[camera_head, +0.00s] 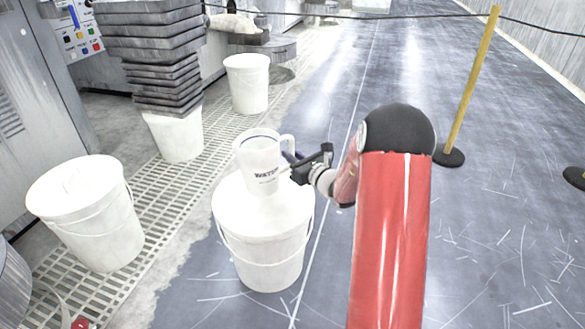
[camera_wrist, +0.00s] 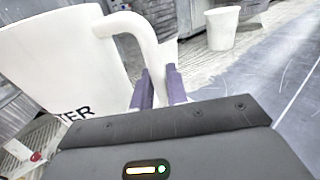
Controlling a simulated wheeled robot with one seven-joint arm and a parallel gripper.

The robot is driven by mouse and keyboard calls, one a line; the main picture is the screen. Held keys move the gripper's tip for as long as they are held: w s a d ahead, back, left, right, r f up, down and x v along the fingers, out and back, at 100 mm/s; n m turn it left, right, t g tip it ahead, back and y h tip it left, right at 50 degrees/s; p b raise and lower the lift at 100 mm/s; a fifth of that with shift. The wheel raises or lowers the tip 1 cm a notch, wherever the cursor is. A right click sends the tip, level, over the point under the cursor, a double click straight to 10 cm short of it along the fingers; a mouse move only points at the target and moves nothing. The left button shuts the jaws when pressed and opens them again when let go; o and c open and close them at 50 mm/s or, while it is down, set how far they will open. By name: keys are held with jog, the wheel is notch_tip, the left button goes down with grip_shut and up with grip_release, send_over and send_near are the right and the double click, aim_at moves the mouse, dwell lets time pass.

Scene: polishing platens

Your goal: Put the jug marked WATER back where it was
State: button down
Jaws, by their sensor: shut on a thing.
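The white jug marked WATER (camera_head: 259,159) is upright over the lidded white bucket (camera_head: 268,248) in the middle of the head view. Its base appears to be at the lid; whether it rests on it or hovers just above, I cannot tell. My gripper (camera_head: 292,167) comes from the right and is shut on the jug's handle. In the wrist view the jug (camera_wrist: 62,62) fills the left side, with part of its lettering showing. The handle curves down to the purple fingers of my gripper (camera_wrist: 161,88), which partly hide it.
Another lidded white bucket (camera_head: 88,213) stands at left. A bucket (camera_head: 178,137) under stacked grey slabs (camera_head: 155,50) and a further bucket (camera_head: 248,84) stand behind. A yellow post (camera_head: 472,85) carries a rope at right. The dark floor at right is largely clear.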

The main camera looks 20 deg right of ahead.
jog(key=shift+f+b, duration=0.35)
jog(key=shift+f, duration=1.55)
jog(key=shift+f, duration=0.2)
jog(key=c, duration=1.4)
grip_release()
